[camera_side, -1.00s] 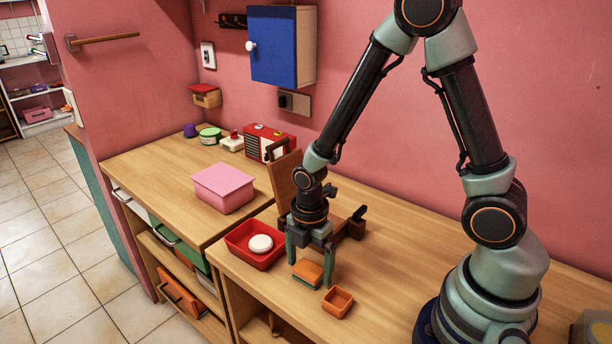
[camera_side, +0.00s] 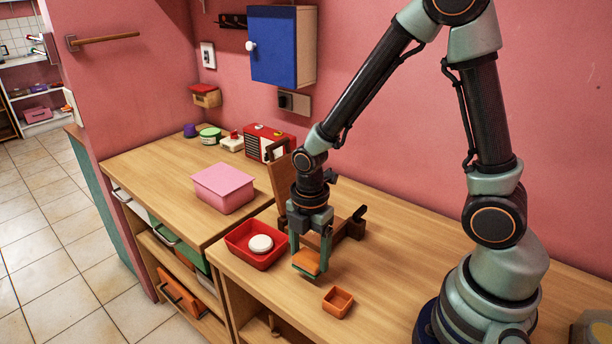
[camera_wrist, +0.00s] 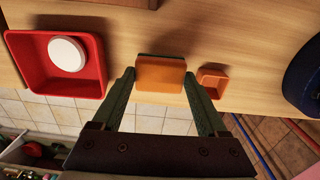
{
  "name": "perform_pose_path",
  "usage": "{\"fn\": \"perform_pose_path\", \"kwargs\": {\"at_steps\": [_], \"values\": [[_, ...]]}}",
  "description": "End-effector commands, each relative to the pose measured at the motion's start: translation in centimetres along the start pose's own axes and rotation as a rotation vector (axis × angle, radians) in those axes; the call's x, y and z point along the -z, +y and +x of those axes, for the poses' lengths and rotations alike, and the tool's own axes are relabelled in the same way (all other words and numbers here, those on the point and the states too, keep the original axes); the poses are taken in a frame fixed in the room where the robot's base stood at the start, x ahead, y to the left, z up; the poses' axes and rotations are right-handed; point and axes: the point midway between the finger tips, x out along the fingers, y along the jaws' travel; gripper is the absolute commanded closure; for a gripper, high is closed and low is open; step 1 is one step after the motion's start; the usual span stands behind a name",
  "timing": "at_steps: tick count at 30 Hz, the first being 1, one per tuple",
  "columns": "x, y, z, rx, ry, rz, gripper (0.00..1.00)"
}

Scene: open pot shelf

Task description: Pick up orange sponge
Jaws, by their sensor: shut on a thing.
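The orange sponge (camera_side: 307,261) is a flat block with a thin green layer along one side. It also shows in the wrist view (camera_wrist: 160,75), between the fingertips. My gripper (camera_side: 309,262) is shut on the sponge, with one green finger on each side. In the side view the sponge is held slightly above the wooden counter.
A red tray (camera_side: 234,239) with a white round object (camera_side: 260,243) stands just left of my gripper. A small orange box (camera_side: 338,302) stands to the right, near the front edge. A pink box (camera_side: 223,187) is farther left.

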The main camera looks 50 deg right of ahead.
Motion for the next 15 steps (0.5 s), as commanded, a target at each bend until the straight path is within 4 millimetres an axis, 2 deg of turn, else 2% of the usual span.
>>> {"fn": "perform_pose_path", "kwargs": {"at_steps": [9,15], "values": [[0.0,0.2,-8.5,-0.012,0.001,0.000,0.76],[0.0,0.1,-13.2,-0.007,0.000,0.000,0.76]]}}
